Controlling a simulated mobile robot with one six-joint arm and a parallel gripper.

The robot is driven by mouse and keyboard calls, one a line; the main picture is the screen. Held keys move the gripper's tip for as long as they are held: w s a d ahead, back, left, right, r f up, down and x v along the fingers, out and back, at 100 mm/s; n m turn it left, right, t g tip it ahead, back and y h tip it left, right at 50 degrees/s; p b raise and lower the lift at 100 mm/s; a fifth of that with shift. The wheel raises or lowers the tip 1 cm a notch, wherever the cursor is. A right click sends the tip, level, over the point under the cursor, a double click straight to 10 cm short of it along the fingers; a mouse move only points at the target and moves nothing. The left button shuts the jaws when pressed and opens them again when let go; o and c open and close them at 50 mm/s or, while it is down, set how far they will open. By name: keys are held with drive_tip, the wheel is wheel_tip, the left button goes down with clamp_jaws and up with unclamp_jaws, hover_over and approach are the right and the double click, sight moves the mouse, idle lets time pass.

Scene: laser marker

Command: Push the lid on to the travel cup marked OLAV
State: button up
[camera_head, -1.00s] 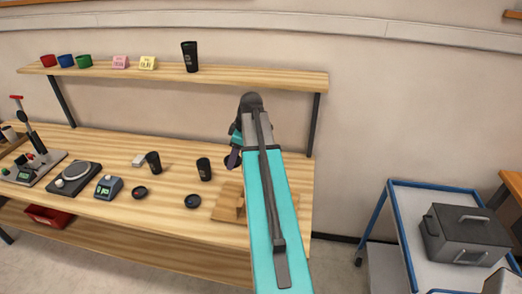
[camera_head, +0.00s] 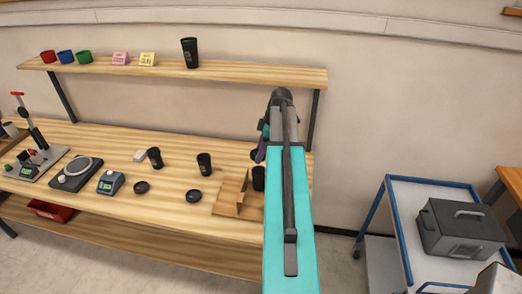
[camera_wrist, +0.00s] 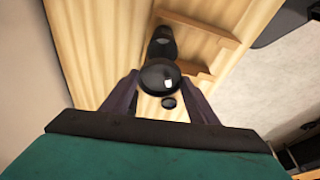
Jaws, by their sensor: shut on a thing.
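My gripper (camera_wrist: 161,82) is shut on a dark round lid (camera_wrist: 158,73), held between the two fingertips in the wrist view. In the head view my gripper (camera_head: 259,153) is above the right end of the bench, partly hidden by my arm. A black travel cup (camera_head: 258,179) stands below it beside a wooden stand, partly covered by my arm. A black cup (camera_wrist: 161,42) also shows beyond the lid in the wrist view. Two more black cups (camera_head: 154,158) (camera_head: 204,164) stand on the bench, and one (camera_head: 190,53) on the shelf. No name on any cup is readable.
The wooden stand (camera_head: 230,197) is at the bench's right front. Two dark round pieces (camera_head: 141,187) (camera_head: 193,196) lie on the bench. A scale (camera_head: 76,172) and a small device (camera_head: 111,183) are left. The shelf (camera_head: 260,77) overhangs the back. A trolley (camera_head: 400,200) stands right.

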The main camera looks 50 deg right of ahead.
wheel_tip(320, 180, down, 6)
drive_tip(key=b, duration=0.3)
idle(0.6)
drive_tip(key=shift+s+f, duration=0.1)
idle(1.2)
drive_tip(key=shift+f+b, duration=0.2)
drive_tip(key=shift+b, duration=0.15)
idle(0.9)
idle(0.3)
drive_tip(key=o, duration=1.1)
drive_tip(key=shift+o, duration=0.5)
drive_tip(key=o, duration=0.4)
drive_tip(key=shift+r, duration=0.15)
